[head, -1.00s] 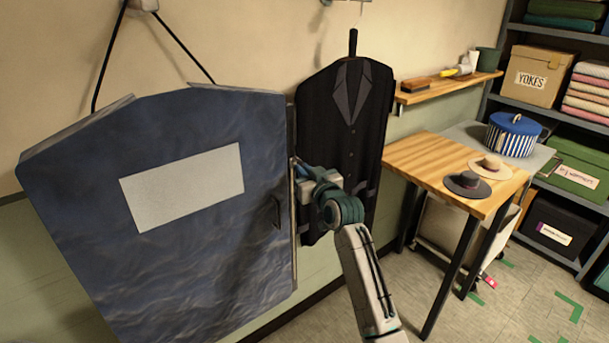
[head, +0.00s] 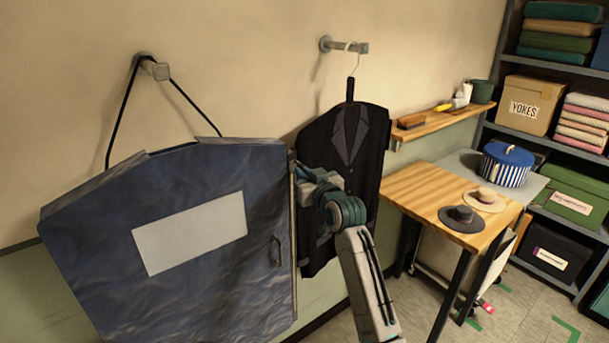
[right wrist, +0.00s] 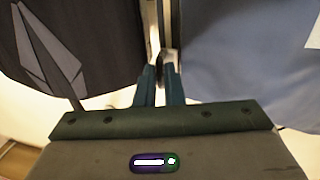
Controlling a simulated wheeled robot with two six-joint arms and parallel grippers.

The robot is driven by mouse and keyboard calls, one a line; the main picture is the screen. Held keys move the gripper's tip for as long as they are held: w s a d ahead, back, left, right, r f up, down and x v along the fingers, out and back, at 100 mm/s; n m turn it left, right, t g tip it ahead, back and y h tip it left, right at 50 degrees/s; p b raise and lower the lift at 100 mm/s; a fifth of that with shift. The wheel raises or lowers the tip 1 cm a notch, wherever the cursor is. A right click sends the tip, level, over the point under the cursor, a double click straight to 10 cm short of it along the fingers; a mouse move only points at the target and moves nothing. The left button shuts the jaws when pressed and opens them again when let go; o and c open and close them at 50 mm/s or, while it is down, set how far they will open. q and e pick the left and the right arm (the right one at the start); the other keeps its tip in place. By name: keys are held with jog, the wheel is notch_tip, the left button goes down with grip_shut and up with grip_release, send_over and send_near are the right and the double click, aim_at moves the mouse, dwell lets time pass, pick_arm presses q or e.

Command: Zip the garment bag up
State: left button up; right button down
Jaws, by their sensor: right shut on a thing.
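The blue garment bag (head: 190,290) hangs from a wall hook by a black cord, with a pale blank panel (head: 190,232) and a dark handle (head: 277,252) on its front. A pale zip strip (head: 294,255) runs down its right edge. My right gripper (head: 296,168) is at this edge, near the bag's top right corner. In the right wrist view its fingers (right wrist: 160,85) are shut on a small metallic zip pull (right wrist: 168,62), mostly hidden between the tips. The bag (right wrist: 235,70) is on the right there. My left gripper is not in view.
A dark suit (head: 345,150) hangs from another wall hook (head: 345,46), just right of the bag and behind my right arm. A wooden table (head: 420,190) with two hats stands further right, below a small shelf (head: 440,120). Loaded shelving (head: 520,65) fills the right side.

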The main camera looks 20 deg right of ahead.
jog(key=shift+r, duration=0.35)
jog(key=c, duration=1.5)
grip_release()
jog(key=shift+c, duration=0.2)
jog(key=shift+f, duration=0.1)
jog(key=shift+s+f, duration=0.1)
jog(key=s+d+b, duration=0.1)
jog(key=s+b, duration=0.2)
jog(key=s, duration=0.7)
jog(key=shift+s+d, duration=0.3)
jog(key=shift+d, duration=0.05)
